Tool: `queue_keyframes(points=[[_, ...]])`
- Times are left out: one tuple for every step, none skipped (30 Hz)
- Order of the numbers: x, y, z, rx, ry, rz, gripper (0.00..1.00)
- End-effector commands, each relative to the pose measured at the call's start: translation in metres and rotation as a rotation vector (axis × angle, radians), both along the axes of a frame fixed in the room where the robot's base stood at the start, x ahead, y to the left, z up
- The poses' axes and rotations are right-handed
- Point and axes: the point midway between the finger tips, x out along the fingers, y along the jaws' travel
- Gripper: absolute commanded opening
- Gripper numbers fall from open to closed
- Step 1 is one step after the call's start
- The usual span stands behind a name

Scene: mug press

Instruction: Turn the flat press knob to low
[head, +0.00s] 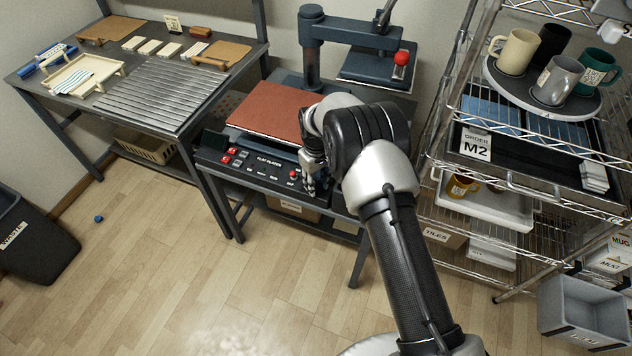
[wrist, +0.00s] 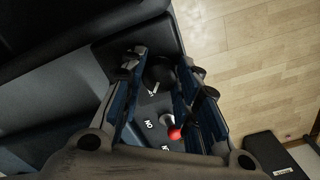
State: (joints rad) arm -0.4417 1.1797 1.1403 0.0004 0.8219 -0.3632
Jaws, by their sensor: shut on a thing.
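The flat press (head: 272,106) stands on a bench, with a dark control panel (head: 262,166) marked FLAT PLATEN along its front. My gripper (head: 311,190) reaches down to the right end of this panel. In the wrist view my gripper (wrist: 164,74) is shut on the black round knob (wrist: 160,71), with a finger on each side of it. A small white mark shows beside the knob. The knob's setting is too small to read. In the head view the knob is hidden by my gripper and arm.
A red button (wrist: 174,133) sits close to the fingers, and another red control (head: 231,150) is at the panel's left. The wire rack (head: 437,150) with mugs stands close on the right. A slatted table (head: 160,92) is on the left. The floor in front is mostly clear.

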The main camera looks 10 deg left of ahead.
Motion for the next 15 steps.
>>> queue_keyframes(points=[[0.0001,-0.0001,0.0001,-0.001,-0.001,0.003,0.05],[0.0001,-0.0001,0.0001,-0.001,-0.001,0.004,0.05],[0.0001,-0.0001,0.0001,-0.001,-0.001,0.004,0.05],[0.0001,-0.0001,0.0001,-0.001,-0.001,0.004,0.05],[0.0001,0.0000,0.0001,-0.001,-0.001,0.004,0.05],[0.0001,0.0000,0.0001,-0.001,-0.001,0.004,0.05],[0.0001,-0.0001,0.0001,-0.001,-0.001,0.004,0.05],[0.0001,0.0000,0.0001,-0.001,-0.001,0.004,0.05],[0.0001,0.0000,0.0001,-0.001,-0.001,0.004,0.05],[0.0001,0.0000,0.0001,-0.001,-0.001,0.004,0.05],[0.0001,0.0000,0.0001,-0.001,-0.001,0.004,0.31],[0.0001,0.0000,0.0001,-0.001,-0.001,0.003,0.34],[0.0001,0.0000,0.0001,-0.001,-0.001,0.003,0.36],[0.0001,0.0000,0.0001,-0.001,-0.001,0.003,0.38],[0.0001,0.0000,0.0001,-0.001,-0.001,0.003,0.40]])
